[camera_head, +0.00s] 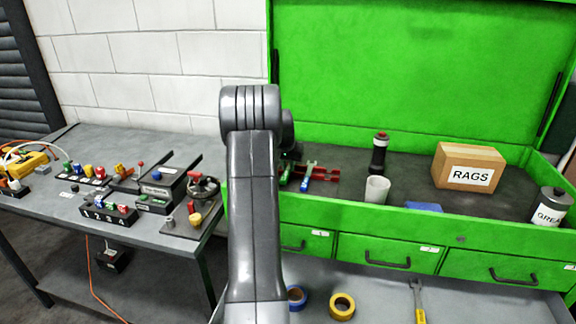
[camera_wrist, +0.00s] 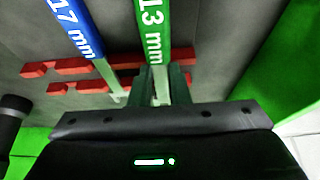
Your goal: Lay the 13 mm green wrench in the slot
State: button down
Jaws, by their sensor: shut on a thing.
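The green wrench marked 13 mm (camera_wrist: 153,35) runs down the middle of the wrist view. My gripper (camera_wrist: 164,88) is shut on its lower part. The red rack (camera_wrist: 70,89) has two rows of blocks with gaps between them. The green wrench lines up with a gap near the rack's right end; I cannot tell whether it rests in it or is held above. The blue wrench marked 17 mm (camera_wrist: 75,28) lies across the rack to the left. In the head view the rack (camera_head: 327,174) and blue wrench (camera_head: 308,173) show beside my arm, which hides most of my gripper.
On the green chest's dark top stand a grey cup (camera_head: 377,190), a dark bottle (camera_head: 379,154), a RAGS box (camera_head: 468,167) and a grease can (camera_head: 550,206). The green chest wall (camera_wrist: 250,45) is close on the right in the wrist view. A cluttered bench (camera_head: 150,240) stands left.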

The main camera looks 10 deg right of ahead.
jog(key=shift+s+f, duration=0.2)
jog(key=shift+f, duration=0.25)
dwell(0.6)
jog(key=shift+w+r, duration=0.1)
jog(key=shift+r, duration=0.2)
jog(key=shift+r+p, duration=0.25)
jog(key=shift+p, duration=0.05)
jog(key=c, duration=1)
grip_release()
jog(key=shift+w+r, duration=0.1)
jog(key=shift+o, duration=0.2)
jog(key=shift+r, duration=0.15)
jog(key=shift+p+v, duration=1.25)
jog(key=shift+v, duration=2.25)
